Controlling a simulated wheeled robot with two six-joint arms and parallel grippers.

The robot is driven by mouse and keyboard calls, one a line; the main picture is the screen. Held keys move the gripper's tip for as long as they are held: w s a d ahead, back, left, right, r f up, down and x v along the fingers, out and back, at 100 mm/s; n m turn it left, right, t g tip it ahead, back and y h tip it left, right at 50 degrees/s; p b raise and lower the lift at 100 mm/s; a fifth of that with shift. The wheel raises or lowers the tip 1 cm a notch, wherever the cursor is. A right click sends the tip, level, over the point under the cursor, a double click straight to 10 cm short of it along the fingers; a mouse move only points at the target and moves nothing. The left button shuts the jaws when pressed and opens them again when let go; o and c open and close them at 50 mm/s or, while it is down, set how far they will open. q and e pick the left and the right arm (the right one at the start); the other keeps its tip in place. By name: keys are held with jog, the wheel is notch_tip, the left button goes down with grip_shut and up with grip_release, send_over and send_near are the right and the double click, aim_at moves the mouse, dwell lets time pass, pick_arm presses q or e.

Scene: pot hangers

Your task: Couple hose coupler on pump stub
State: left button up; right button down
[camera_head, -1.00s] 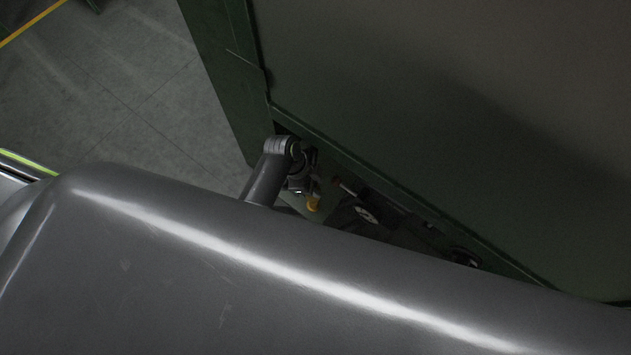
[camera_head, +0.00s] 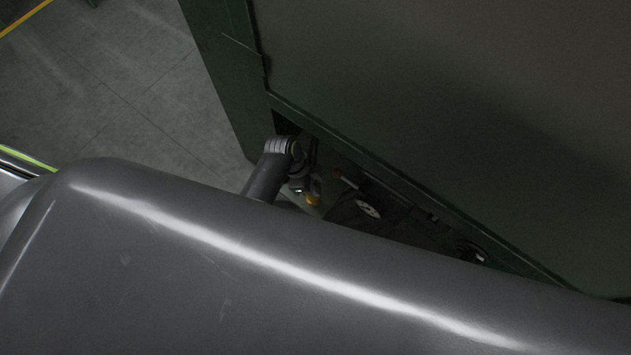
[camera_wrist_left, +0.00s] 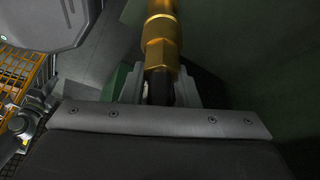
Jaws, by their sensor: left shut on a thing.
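The brass-coloured hose coupler (camera_wrist_left: 160,45) stands up from between the fingers of my left gripper (camera_wrist_left: 160,88) in the left wrist view. The gripper is shut on its dark lower part. In the head view my left gripper (camera_head: 300,180) is small and dark at the opening of the green housing. A yellow bit of the coupler (camera_head: 313,200) shows beside it. I cannot make out the pump stub for certain in either view. My right gripper is not in view.
A large green housing (camera_head: 430,110) fills the upper right of the head view. Inside its shadowed opening are a white dial (camera_head: 368,209) and a red-tipped part (camera_head: 346,179). An orange grid (camera_wrist_left: 18,75) shows at the left wrist view's left. Grey floor (camera_head: 120,90) is clear.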

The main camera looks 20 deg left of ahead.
pick_arm(q)
jog(key=shift+p, duration=0.75)
dwell(1.2)
jog(key=shift+f+b, duration=1.6)
jog(key=shift+f, duration=0.5)
jog(key=o, duration=1.1)
jog(key=shift+o, duration=0.2)
jog(key=shift+r, duration=0.1)
jog(key=p+v, duration=0.3)
jog(key=v, duration=1.4)
jog(key=shift+p, duration=0.35)
jog(key=shift+r, duration=0.1)
